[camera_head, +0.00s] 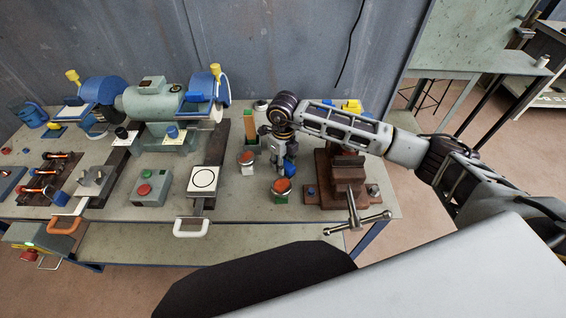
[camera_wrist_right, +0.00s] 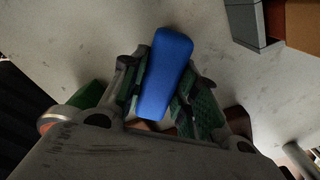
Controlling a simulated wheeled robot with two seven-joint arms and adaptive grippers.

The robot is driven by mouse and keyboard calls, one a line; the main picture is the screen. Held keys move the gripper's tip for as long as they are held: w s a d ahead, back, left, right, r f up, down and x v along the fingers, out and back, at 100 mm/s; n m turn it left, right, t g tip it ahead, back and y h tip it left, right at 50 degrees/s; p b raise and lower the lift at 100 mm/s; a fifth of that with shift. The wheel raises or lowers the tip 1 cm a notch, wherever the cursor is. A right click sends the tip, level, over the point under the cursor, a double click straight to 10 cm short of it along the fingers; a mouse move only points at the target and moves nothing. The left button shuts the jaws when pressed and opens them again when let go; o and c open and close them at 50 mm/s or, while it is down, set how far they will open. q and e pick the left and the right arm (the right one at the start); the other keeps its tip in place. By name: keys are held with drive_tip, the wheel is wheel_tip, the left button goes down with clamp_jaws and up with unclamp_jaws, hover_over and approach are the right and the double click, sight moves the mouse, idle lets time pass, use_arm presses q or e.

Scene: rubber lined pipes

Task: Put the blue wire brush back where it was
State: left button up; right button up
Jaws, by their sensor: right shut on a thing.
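My right gripper (camera_head: 281,160) reaches down over the bench between the grinder and the vise. It is shut on the blue wire brush (camera_head: 290,168), of which only a small blue part shows in the head view. In the right wrist view the brush's smooth blue body (camera_wrist_right: 166,68) lies between the two green-padded fingers. Its bristles are hidden, and I cannot tell whether it touches the bench. My left gripper is not in view.
A brown vise (camera_head: 345,175) with a T-shaped handle (camera_head: 356,222) stands right of the gripper. Red-topped pieces (camera_head: 246,157) (camera_head: 281,188) sit close by. A green bench grinder (camera_head: 155,103) stands left. The grey bench top (camera_head: 235,200) has bare room in front.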

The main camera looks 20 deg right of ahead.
drive_tip(key=shift+f, duration=0.2)
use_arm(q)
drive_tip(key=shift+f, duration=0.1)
use_arm(e)
drive_tip(key=shift+f, duration=0.1)
drive_tip(key=o, duration=0.5)
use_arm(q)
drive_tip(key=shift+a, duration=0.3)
use_arm(e)
drive_tip(key=o, duration=0.5)
